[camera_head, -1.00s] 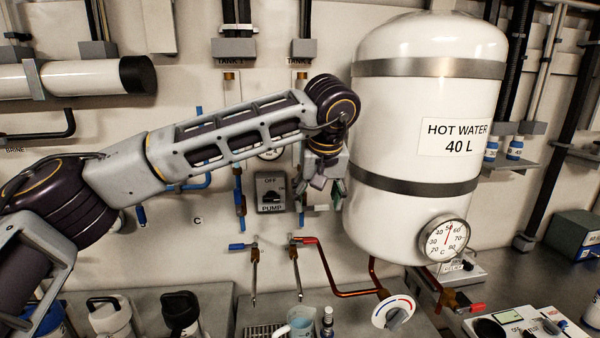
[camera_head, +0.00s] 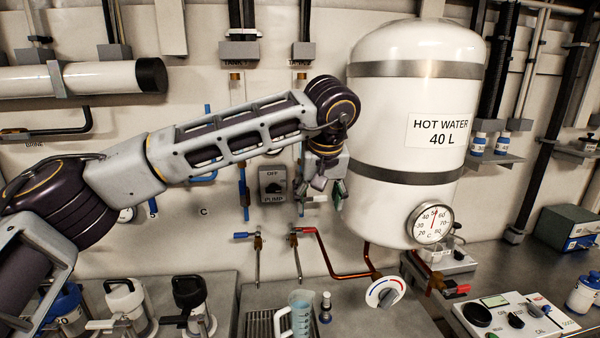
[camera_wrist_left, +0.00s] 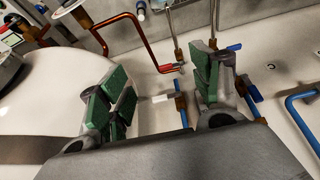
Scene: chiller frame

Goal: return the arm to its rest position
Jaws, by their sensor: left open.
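My left arm (camera_head: 235,135) reaches in from the left, across the wall and up to the hot water tank. Its wrist bends down at the end. My left gripper (camera_head: 328,190) hangs there, open and empty, in front of the wall between the pump switch and the tank. In the left wrist view, its green-padded fingers (camera_wrist_left: 160,88) stand wide apart with nothing between them. The white hot water tank (camera_head: 415,110) is close on its right; whether they touch cannot be told. My right arm and gripper do not show.
The pump switch (camera_head: 272,184) is left of the gripper. Below are taps with red (camera_head: 302,231) and blue (camera_head: 241,235) handles, a copper pipe (camera_head: 335,260) and a mixer dial (camera_head: 384,293). A pitcher (camera_head: 300,312) and several canisters (camera_head: 190,300) stand on the worktop beneath the arm.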

